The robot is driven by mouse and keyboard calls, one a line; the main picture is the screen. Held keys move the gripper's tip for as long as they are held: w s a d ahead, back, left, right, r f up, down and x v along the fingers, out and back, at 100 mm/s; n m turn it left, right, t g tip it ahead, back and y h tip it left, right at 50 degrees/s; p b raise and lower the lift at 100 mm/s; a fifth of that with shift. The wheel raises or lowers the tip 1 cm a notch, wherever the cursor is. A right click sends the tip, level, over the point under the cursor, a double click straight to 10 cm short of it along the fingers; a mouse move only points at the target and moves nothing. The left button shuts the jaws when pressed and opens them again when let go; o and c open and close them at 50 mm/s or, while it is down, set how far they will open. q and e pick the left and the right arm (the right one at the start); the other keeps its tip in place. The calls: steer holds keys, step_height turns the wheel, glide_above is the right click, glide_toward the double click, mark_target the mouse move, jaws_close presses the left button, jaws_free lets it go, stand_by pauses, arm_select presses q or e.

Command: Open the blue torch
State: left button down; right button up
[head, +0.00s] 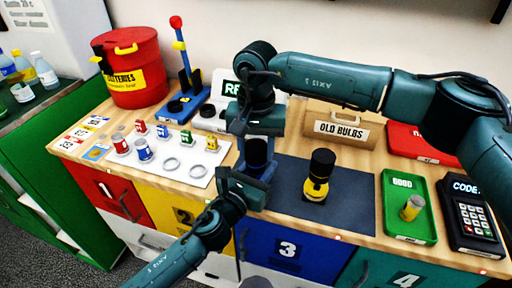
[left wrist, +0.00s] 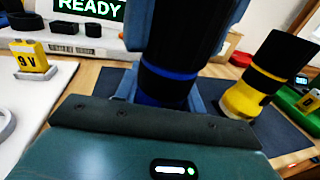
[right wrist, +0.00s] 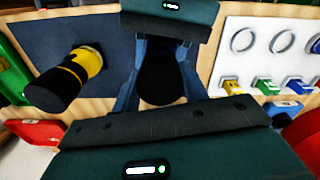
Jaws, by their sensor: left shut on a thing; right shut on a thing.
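The blue torch (head: 257,152) stands upright at the left edge of the dark mat, mostly hidden between my grippers in the head view. In the left wrist view the torch (left wrist: 172,72) shows a dark body with a blue band. My left gripper (head: 248,182) is shut on its lower part from the front. My right gripper (head: 257,140) is shut on its black upper part from above and behind. In the right wrist view the black end of the torch (right wrist: 160,82) shows between the fingers.
A yellow torch (head: 318,176) stands on the dark mat (head: 360,210). A green tray (head: 424,232) holding a small cylinder and a keypad (head: 470,215) are at right. A white board (head: 200,175) with several batteries is at left.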

steer(key=n, duration=0.6)
steer(key=shift+n, duration=0.3)
steer(key=n, duration=0.4)
steer(key=o, duration=1.1)
steer(key=shift+r, duration=0.15)
